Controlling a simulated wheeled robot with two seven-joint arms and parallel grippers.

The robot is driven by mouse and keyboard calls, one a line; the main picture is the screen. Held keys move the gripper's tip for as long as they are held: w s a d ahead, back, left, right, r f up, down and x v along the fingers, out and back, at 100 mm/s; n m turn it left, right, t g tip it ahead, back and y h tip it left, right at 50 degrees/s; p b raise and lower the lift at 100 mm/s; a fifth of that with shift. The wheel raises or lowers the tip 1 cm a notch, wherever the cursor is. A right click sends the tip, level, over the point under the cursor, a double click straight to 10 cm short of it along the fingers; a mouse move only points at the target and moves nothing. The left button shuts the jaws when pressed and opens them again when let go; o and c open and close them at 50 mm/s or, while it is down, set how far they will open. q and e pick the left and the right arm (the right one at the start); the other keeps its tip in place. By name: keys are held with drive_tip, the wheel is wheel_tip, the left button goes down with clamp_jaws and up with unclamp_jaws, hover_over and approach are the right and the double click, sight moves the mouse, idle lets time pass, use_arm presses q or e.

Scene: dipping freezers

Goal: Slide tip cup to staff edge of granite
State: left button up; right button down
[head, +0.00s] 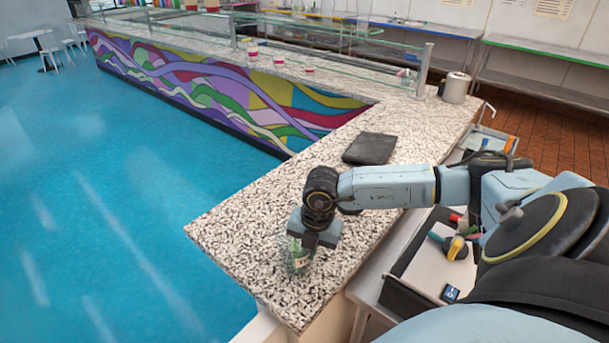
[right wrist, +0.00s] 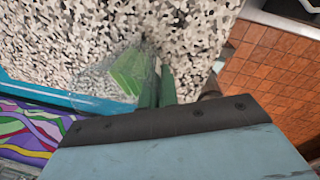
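The tip cup (head: 297,258) is a clear cup with green paper inside, standing on the near end of the speckled granite counter (head: 240,215). In the right wrist view the cup (right wrist: 122,72) shows beside my fingers, on their left. My right gripper (head: 308,262) points down at the counter, right by the cup. Its two fingers (right wrist: 157,88) are close together with nothing visible between them. The cup is partly hidden behind the gripper in the head view; whether they touch is hard to tell. My left gripper is not in view.
A dark flat folder (head: 370,149) lies on the granite beyond my arm. A lower work surface (head: 430,268) with small coloured items runs along the right side. Blue floor (head: 130,230) lies left of the counter. Glass guards and small cups stand farther back.

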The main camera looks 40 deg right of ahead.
drive_tip(key=shift+s, duration=0.25)
unclamp_jaws()
idle(0.8)
drive_tip(key=shift+r, duration=0.1)
drive_tip(key=shift+r, duration=3.4)
drive_tip(key=shift+r, duration=0.1)
